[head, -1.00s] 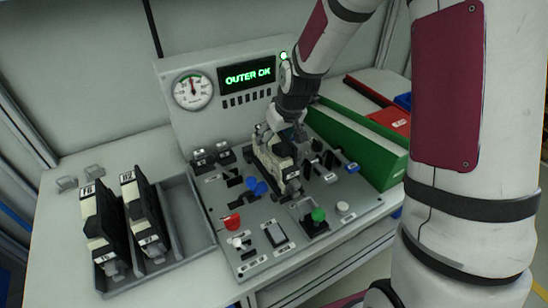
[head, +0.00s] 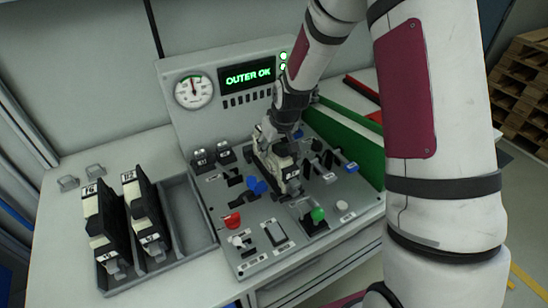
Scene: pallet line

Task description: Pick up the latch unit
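A beige and black unit (head: 283,171) stands on the grey control panel (head: 222,212), directly under my gripper. I cannot tell for sure whether it is the latch unit. My gripper (head: 266,143) is at the top of this unit, pointing down; its fingers blend with the unit, so whether they are shut on it cannot be told. Two similar beige and black units with white labels, a left one (head: 105,222) and a right one (head: 146,212), stand tilted in a grey tray (head: 195,219) left of the panel. The tray's right compartment is empty.
The panel carries a red knob (head: 232,220), blue knobs (head: 257,186), a green knob (head: 318,214) and several switches. Behind are a gauge (head: 194,90) and a display (head: 249,76) reading "OUTER OK". A green bin (head: 350,145) is at right. Wooden pallets (head: 523,85) stand far right.

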